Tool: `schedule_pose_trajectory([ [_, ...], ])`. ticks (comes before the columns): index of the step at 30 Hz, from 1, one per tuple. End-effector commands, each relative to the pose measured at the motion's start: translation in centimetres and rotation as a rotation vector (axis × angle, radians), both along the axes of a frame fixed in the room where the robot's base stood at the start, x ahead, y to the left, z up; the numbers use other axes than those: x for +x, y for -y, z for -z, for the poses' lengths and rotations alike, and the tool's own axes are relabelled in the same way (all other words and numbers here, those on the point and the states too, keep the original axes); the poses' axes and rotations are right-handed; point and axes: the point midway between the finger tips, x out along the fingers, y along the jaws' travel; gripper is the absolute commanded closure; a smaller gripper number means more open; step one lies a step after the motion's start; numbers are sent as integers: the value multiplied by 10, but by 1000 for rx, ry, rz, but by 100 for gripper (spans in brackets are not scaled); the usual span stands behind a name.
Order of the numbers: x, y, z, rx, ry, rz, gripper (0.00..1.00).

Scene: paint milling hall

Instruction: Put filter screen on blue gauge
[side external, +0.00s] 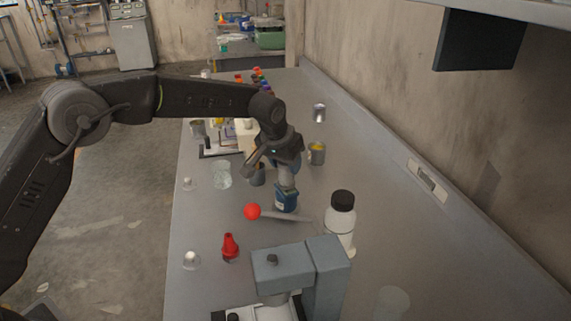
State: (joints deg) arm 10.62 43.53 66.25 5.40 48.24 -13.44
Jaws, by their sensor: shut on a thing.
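A small blue block-like thing with a pale front, which looks like the blue gauge (286,201), stands on the grey bench near the middle. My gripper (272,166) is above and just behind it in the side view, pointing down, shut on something. A light grey rounded piece (286,177) shows between my gripper and the blue gauge; it may be the filter screen, but its shape is too small to tell. I cannot tell whether it touches the gauge or only lines up with it. The fingertips are partly hidden.
A red ball (252,211) on a grey handle lies just in front of the gauge. A black-capped white bottle (341,219), a red nozzle (230,247) and a grey instrument (300,270) stand nearer. Cups (317,153) stand behind. The right bench is mostly clear.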

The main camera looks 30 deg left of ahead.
Motion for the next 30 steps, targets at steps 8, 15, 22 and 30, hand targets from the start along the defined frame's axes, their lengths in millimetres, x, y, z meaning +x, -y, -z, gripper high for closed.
schedule_pose_trajectory([
  [8, 1, 0, 6, 0, 4, -1, 84],
  [15, 0, -1, 10, 0, 3, 0, 51],
  [22, 0, -1, 10, 0, 2, 0, 29],
  [30, 0, 0, 8, 0, 3, 0, 28],
])
